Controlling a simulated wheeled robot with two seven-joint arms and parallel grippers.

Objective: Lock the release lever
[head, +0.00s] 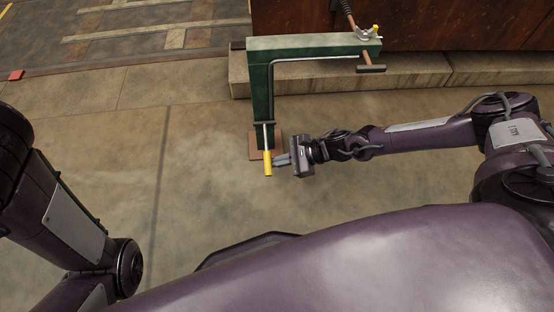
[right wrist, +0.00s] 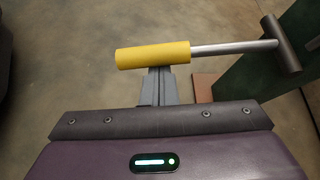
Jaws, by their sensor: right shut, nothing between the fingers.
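The release lever is a metal rod with a yellow grip (head: 268,163), low on the front of a green stand (head: 260,90). In the head view the grip points down toward me. In the right wrist view the yellow grip (right wrist: 153,54) lies crosswise, and its rod runs right to a dark crossbar (right wrist: 281,43). My right gripper (head: 277,160) is shut and empty, its fingertips right beside the grip. In the wrist view the grip covers the fingertips (right wrist: 159,75); I cannot tell whether they touch. My left arm shows at the left edge, but its gripper is out of view.
The stand's top beam (head: 310,43) reaches right and carries a brown-handled bar (head: 371,68) and a small yellow-tipped fitting (head: 375,29). A stone ledge (head: 420,72) and a rusty wall (head: 460,25) lie behind. The floor left of the stand is clear.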

